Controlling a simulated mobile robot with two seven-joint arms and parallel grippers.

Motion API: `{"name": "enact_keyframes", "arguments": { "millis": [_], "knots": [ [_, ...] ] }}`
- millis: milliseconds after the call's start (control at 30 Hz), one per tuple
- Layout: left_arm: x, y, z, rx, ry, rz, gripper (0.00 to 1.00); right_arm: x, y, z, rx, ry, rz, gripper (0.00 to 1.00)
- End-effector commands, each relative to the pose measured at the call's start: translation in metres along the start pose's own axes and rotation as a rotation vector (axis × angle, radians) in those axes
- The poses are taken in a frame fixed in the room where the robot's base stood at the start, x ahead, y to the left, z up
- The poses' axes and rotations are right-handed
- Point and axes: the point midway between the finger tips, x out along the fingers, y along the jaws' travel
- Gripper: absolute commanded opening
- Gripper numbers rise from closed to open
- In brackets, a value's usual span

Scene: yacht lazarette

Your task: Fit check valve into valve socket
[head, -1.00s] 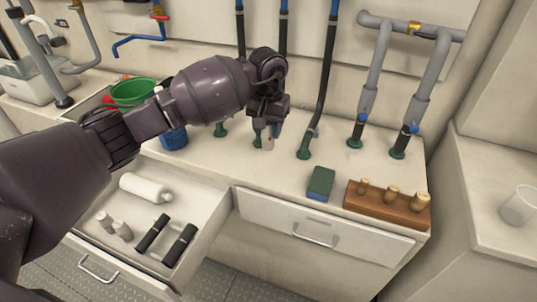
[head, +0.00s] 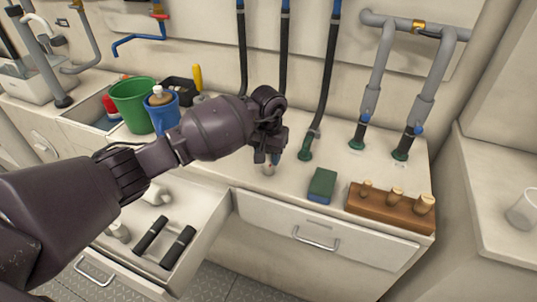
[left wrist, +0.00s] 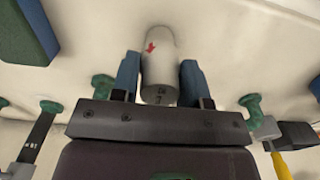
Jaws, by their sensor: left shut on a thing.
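My left gripper (head: 272,156) is shut on the check valve (head: 268,169), a pale grey cylinder. In the left wrist view the valve (left wrist: 159,65) sits between the two blue fingers, with a red arrow mark on its side. The gripper is over the counter, left of the green sponge. I cannot tell whether the valve touches the counter. Green fittings stand on the counter; one with a black hose (head: 305,151) is just right of the gripper. I cannot tell which fitting is the valve socket. The arm hides part of the counter behind it. My right gripper is not in view.
A green-and-blue sponge (head: 322,185) and a wooden block with pegs (head: 391,206) lie to the right. A green bucket (head: 132,104) and blue container (head: 162,118) stand at the left. The open drawer (head: 206,228) holds black cylinders (head: 179,247).

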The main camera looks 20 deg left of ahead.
Motion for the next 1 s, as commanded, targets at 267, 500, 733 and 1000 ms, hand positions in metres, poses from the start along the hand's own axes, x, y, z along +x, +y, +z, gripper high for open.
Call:
{"name": "enact_keyframes", "arguments": {
  "millis": [267, 500, 733, 1000],
  "knots": [
    [0.003, 0.000, 0.000, 0.001, 0.000, 0.000, 0.52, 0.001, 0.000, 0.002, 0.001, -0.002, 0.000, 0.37],
    [0.002, 0.000, 0.000, 0.000, 0.000, 0.000, 0.67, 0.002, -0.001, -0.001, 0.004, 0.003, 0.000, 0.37],
    [-0.004, 0.000, 0.000, 0.000, 0.003, 0.000, 0.67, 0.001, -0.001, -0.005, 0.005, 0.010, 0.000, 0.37],
    [-0.049, -0.001, -0.001, 0.001, 0.008, -0.003, 0.67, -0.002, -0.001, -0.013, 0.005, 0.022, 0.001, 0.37]
  ]
}}
